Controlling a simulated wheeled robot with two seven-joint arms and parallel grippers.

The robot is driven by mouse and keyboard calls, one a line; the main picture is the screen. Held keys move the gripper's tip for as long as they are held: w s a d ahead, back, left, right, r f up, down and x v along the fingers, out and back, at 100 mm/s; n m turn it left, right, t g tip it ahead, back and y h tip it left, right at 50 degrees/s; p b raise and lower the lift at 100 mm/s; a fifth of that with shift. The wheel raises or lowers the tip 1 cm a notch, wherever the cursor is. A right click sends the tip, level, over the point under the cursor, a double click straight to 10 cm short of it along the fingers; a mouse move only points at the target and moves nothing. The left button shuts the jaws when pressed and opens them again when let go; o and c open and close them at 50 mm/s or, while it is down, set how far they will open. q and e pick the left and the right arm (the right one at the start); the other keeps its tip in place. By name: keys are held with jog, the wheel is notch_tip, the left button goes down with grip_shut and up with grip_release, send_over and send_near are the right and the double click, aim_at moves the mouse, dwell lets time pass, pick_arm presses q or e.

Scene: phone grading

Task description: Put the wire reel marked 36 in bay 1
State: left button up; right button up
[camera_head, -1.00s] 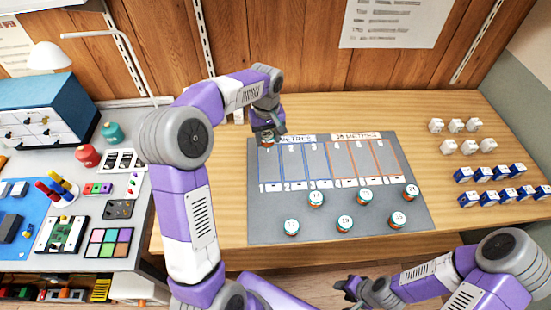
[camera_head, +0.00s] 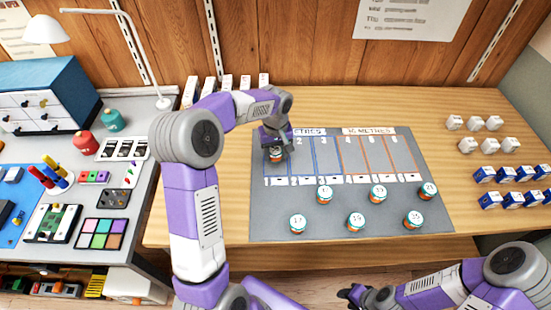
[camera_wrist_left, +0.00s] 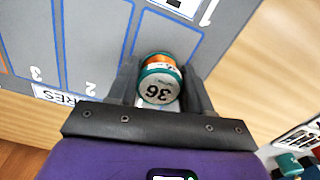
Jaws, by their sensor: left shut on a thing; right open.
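The wire reel marked 36 (camera_wrist_left: 158,82) has a teal rim, a white label and orange wire. My left gripper (camera_head: 277,155) is shut on it, with a finger on each side in the left wrist view. The reel (camera_head: 275,156) is over bay 1 (camera_head: 276,170), the leftmost blue-outlined bay on the grey mat (camera_head: 262,215). Bay 1 (camera_wrist_left: 168,38) also shows in the left wrist view, with a printed 1 near its end. I cannot tell whether the reel touches the mat. My right gripper (camera_head: 356,297) is open and empty at the front edge.
Several other reels, such as one marked 17 (camera_head: 297,223) and one marked 19 (camera_head: 356,222), stand on the mat's front part. Bays 2 to 6 look empty. White blocks (camera_head: 467,145) and blue blocks (camera_head: 503,174) stand at the right. White boxes (camera_head: 227,83) stand behind the gripper.

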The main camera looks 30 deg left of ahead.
aim_at(275, 151)
pick_arm(q)
jog(key=shift+f, duration=1.2)
jog(key=shift+f+b, duration=0.2)
jog(key=shift+b, duration=0.1)
jog(key=o, duration=1)
jog(key=shift+r, duration=0.15)
notch_tip(275, 151, up, 12)
jog(key=p, duration=0.4)
jog(key=shift+r, duration=0.1)
